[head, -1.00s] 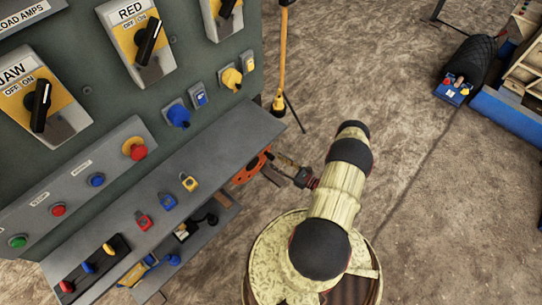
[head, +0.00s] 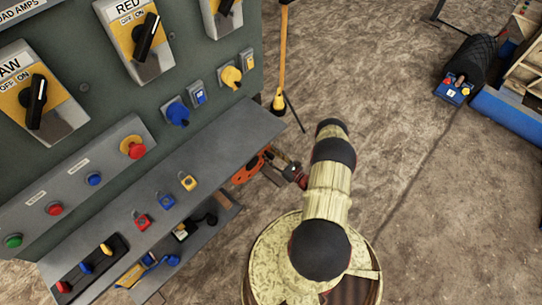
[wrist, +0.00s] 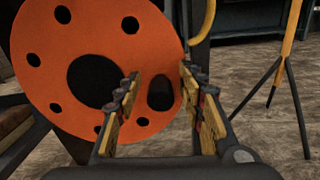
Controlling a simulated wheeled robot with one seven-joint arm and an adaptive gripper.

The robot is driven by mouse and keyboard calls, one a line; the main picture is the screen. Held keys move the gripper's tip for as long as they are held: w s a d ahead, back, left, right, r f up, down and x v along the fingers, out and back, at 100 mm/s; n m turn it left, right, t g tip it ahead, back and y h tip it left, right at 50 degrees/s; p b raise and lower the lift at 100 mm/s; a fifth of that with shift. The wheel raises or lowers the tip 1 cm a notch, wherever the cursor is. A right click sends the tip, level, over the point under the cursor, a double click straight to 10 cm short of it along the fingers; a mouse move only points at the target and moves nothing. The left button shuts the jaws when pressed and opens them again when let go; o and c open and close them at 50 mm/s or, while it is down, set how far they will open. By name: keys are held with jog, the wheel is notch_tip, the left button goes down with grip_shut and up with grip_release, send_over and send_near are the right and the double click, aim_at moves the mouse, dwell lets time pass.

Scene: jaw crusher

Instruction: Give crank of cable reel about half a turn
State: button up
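The cable reel is an orange disc (wrist: 45,75) with small dark holes around a large dark centre, at the left of the wrist view. In the head view its orange edge (head: 247,168) shows beside the control bench, partly hidden. A dark rounded knob, seemingly the crank handle (wrist: 160,92), sits near the disc's right edge. My gripper (wrist: 160,78) is open, its two padded fingers to the left and right of the knob in the picture. I cannot tell whether either finger touches it. In the head view my gripper (head: 279,162) is small and partly hidden near the reel.
A control panel (head: 90,80) with switches and a bench shelf (head: 215,150) stands left of my arm. A yellow pole on a tripod stand (head: 281,60) rises behind the reel, and shows in the wrist view (wrist: 286,45).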

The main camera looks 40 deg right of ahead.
jog(key=c, duration=0.3)
grip_shut()
dwell(0.6)
